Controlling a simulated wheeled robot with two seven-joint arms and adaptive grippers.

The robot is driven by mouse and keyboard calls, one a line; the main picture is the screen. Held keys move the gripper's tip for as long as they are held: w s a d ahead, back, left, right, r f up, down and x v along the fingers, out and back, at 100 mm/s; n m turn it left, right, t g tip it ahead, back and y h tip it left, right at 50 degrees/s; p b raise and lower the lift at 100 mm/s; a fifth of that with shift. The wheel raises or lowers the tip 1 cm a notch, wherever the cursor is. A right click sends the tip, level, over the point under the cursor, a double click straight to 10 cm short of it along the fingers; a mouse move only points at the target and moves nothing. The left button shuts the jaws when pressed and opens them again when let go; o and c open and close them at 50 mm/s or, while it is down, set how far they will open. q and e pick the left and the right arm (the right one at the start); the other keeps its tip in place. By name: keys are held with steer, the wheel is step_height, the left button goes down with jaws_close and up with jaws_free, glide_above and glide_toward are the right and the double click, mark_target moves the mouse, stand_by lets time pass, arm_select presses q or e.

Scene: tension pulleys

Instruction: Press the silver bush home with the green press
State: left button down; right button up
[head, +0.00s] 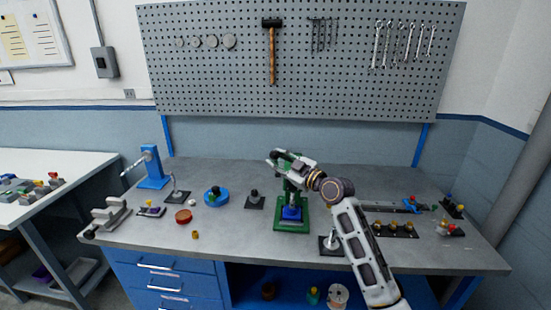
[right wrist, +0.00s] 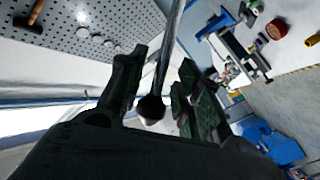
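The green press (head: 291,226) stands near the middle of the bench, with a blue block (head: 291,213) on its base. My right gripper (head: 279,158) is at the top of the press and hides part of its head. In the right wrist view a silver rod with a dark ball end (right wrist: 151,108) reaches between the fingers of this gripper (right wrist: 155,85). It looks like the press's lever. The fingers stand apart, with gaps beside the ball. The silver bush cannot be made out. My left gripper does not show.
A blue stand (head: 152,168), a blue round fixture (head: 216,196) and a red dish (head: 183,216) are on the left of the bench. A dark tray with several small parts (head: 395,229) lies at right. A pegboard (head: 340,70) with tools hangs behind.

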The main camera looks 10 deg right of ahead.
steer(key=shift+x, duration=0.95)
steer(key=shift+c, duration=0.2)
jaws_close()
